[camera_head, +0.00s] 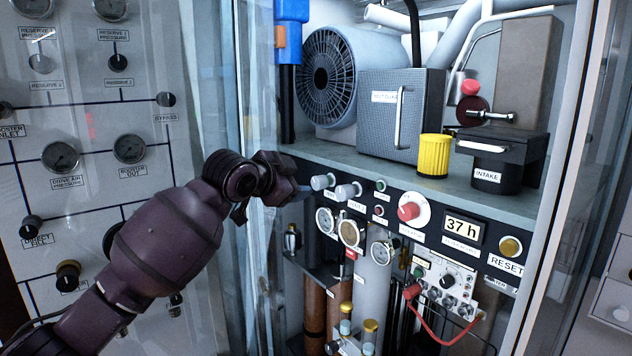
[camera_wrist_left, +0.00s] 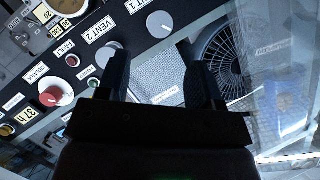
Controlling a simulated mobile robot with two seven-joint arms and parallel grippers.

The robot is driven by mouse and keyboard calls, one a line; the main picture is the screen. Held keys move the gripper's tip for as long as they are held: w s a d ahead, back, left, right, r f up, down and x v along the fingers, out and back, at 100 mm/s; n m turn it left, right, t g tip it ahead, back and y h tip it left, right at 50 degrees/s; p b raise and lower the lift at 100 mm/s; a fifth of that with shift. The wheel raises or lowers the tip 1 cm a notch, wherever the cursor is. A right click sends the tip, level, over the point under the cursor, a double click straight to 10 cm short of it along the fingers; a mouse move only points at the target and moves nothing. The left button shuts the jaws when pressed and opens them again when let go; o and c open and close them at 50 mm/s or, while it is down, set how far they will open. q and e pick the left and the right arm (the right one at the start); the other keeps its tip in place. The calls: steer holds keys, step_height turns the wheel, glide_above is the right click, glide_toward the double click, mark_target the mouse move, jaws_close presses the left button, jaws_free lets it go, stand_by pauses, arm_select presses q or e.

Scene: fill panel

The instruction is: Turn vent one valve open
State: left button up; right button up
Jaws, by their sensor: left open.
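The vent one valve is a pale grey round knob (camera_head: 322,181) at the left end of the black control panel. My left gripper (camera_head: 302,192) is just left of the vent one knob. In the left wrist view its two dark fingers (camera_wrist_left: 157,52) are apart and empty, with the vent one knob beyond their tips. My right gripper is in neither view.
A red knob (camera_head: 408,211), a "37 h" display (camera_head: 463,229) and small indicator lights continue rightward. Gauges (camera_head: 352,233) hang below. Above is a shelf with a fan (camera_head: 328,78), a grey box (camera_head: 400,115) and a yellow cap (camera_head: 434,155). A clear cabinet pane stands at left.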

mark_target(316, 182)
arm_select(q)
steer(key=shift+p+x, duration=0.85)
steer(key=shift+x, duration=3.5)
steer(key=c, duration=0.9)
steer(key=shift+n+g, duration=0.4)
steer(key=o, duration=0.9)
